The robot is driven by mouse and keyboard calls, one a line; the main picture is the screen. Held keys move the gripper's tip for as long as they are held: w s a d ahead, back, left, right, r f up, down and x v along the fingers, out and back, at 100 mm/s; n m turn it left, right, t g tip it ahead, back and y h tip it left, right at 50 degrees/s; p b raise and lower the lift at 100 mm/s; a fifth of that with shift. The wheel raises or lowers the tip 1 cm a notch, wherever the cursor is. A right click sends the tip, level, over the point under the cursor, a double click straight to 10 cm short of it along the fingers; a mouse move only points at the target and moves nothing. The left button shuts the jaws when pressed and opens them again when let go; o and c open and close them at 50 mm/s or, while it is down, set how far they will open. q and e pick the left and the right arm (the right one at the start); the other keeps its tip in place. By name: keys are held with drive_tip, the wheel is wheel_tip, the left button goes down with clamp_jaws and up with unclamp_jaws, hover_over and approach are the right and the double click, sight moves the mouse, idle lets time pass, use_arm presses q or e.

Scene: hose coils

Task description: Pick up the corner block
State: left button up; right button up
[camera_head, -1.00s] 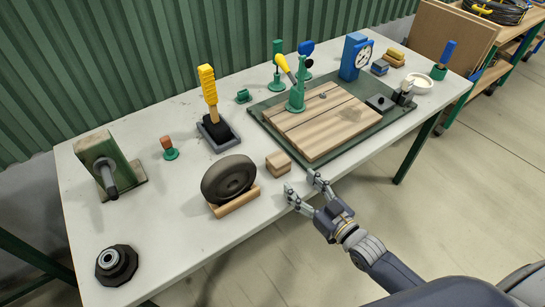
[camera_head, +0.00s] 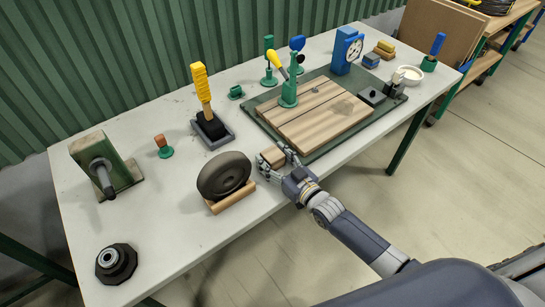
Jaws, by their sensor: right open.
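The corner block, a small tan wooden block (camera_head: 271,156), sits on the white table just left of the wooden board. My right gripper (camera_head: 277,162) is at the block, with its open fingers on either side of it. One finger is at the block's near left side and the other at its right side. The fingers partly cover the block, and I cannot tell whether they touch it. My left gripper is not in view.
A dark wheel on a wooden stand (camera_head: 224,176) is close on the left. The wooden board (camera_head: 318,115) lies on a green mat (camera_head: 362,122) to the right. A yellow-handled brush (camera_head: 202,88) stands in a tray behind.

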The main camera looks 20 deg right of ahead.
drive_tip(key=shift+w+a, duration=0.1)
drive_tip(key=shift+w, duration=0.1)
drive_tip(key=c, duration=0.9)
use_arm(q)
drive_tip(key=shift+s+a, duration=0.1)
use_arm(e)
drive_tip(key=shift+o, duration=0.2)
drive_tip(key=shift+r, duration=0.1)
